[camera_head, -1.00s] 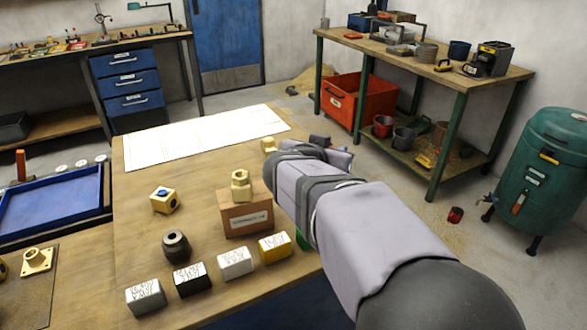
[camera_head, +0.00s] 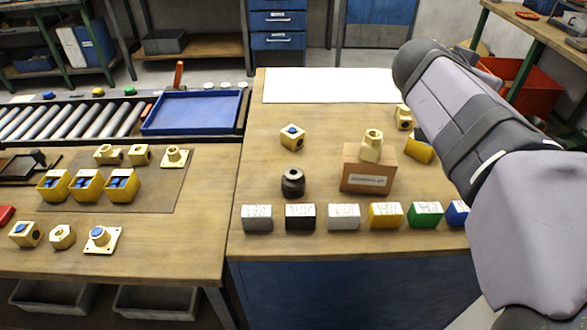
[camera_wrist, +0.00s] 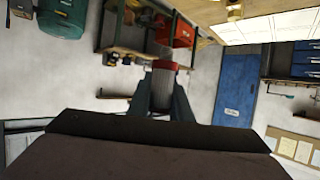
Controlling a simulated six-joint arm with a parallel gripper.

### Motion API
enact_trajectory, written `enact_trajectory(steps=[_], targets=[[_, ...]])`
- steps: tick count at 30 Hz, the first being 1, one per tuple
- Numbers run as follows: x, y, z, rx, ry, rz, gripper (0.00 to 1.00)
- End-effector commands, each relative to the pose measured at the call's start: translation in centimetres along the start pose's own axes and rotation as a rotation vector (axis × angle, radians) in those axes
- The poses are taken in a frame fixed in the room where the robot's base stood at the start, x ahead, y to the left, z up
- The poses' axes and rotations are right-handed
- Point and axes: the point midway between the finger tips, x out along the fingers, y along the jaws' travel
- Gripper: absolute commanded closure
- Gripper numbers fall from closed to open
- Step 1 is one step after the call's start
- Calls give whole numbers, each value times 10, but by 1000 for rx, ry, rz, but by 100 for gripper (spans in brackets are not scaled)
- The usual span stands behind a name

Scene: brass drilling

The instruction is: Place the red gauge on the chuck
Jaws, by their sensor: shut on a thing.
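In the wrist view, my gripper (camera_wrist: 162,98) is shut on the red gauge (camera_wrist: 166,65), a piece with a red end and a grey ribbed body between the two fingers. It is held in the air, with floor and furniture behind it. In the head view my arm reaches up along the right side, and the gripper and the gauge are hidden from sight. A dark round part with a hole in its top (camera_head: 292,183), which looks like the chuck, stands upright on the wooden table, left of the cardboard box. Nothing sits on it.
A brass fitting (camera_head: 372,146) stands on the cardboard box (camera_head: 368,181). A row of coloured labelled blocks (camera_head: 343,216) lines the table's front edge. A blue tray (camera_head: 192,112) and brass parts lie left.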

Motion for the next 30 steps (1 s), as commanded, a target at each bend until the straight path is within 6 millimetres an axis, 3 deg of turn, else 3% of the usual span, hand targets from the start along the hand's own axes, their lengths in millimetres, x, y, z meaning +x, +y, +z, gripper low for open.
enact_trajectory(steps=[8, 18, 27, 28, 30], targets=[[-50, -82, 22, -40, 0, -88, 100], [-150, -172, 61, -84, 2, -205, 100], [-214, -202, 84, -108, 1, -265, 100], [-218, -204, 85, -109, 1, -270, 100], [-209, -202, 98, -111, 2, -262, 100]])
